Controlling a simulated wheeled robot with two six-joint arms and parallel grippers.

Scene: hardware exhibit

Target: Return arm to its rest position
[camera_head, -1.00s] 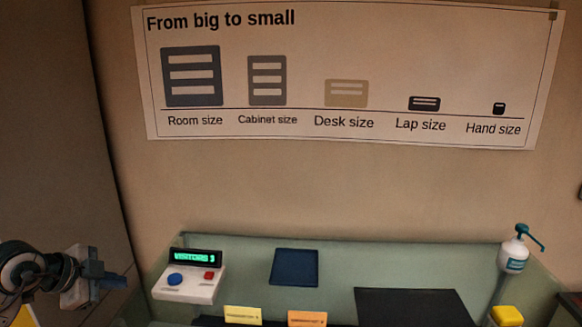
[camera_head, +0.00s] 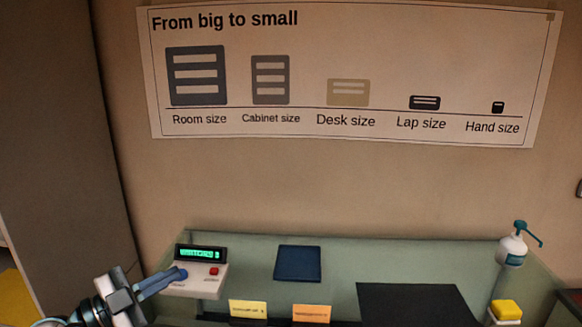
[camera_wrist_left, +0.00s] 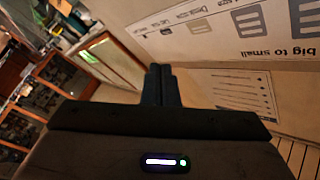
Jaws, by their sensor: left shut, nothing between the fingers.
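My left gripper (camera_head: 166,280) reaches in from the lower left in the head view. Its two grey-blue fingers are together and empty. Their tips overlap the area of the round blue button (camera_head: 182,274) on the white counter box (camera_head: 200,289); I cannot tell whether they touch it. In the left wrist view the shut fingers (camera_wrist_left: 161,85) point away with nothing between them. My right gripper is in neither view.
The box has a green lit display (camera_head: 201,253) and a red button (camera_head: 214,271). A size poster (camera_head: 350,50) hangs behind.

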